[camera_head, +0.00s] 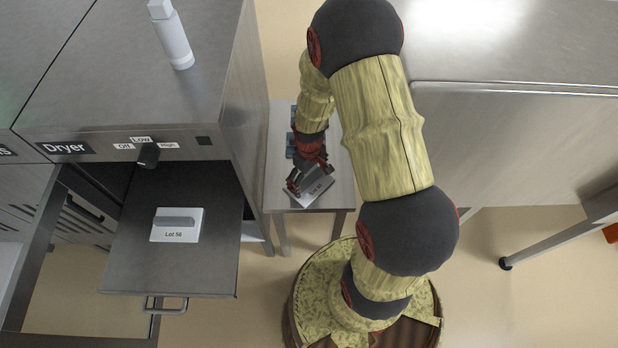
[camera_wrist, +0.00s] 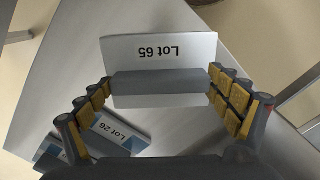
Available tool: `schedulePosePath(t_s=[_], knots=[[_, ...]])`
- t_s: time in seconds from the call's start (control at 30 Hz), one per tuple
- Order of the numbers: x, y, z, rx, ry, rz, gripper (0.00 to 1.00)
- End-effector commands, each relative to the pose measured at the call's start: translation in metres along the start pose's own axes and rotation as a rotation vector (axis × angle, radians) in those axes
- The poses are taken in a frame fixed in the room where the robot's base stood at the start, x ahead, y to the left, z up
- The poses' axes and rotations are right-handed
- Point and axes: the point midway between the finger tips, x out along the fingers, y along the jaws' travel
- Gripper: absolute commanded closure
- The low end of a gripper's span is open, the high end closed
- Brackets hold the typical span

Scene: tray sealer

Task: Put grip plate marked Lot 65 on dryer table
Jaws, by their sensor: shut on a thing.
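The white grip plate marked Lot 65 (camera_head: 323,188) is at the front of a small side table; in the wrist view the plate (camera_wrist: 194,51) shows its label upside down and a grey handle bar. My gripper (camera_head: 300,188) is shut on this bar, one finger at each end in the wrist view (camera_wrist: 160,90). I cannot tell whether the plate touches the table. The dryer table (camera_head: 125,265) is a grey pulled-out surface below the Dryer label, at left. A white plate marked Lot 58 (camera_head: 165,234) with a grey bar lies on it.
The small side table (camera_head: 345,200) also bears a Lot 26 plate (camera_wrist: 118,128) and another blue-edged piece. A white bottle (camera_head: 173,40) stands on the dryer cabinet. A knob (camera_head: 148,155) and drawer handle (camera_head: 165,305) jut out. The dryer table is bare around Lot 58.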

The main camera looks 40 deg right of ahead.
Motion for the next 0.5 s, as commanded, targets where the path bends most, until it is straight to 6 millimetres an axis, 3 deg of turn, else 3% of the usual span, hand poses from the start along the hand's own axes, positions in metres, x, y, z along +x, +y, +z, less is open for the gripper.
schedulePosePath(t_s=[0.3, 0.33, 0.5], knots=[[0.0002, 0.0002, -0.0004, 0.0, 0.001, 0.0, 0.43], [0.0002, 0.0002, -0.0004, 0.0, 0.001, 0.0, 0.09], [0.0002, 0.0002, -0.0003, 0.0, 0.001, 0.0, 0.0]])
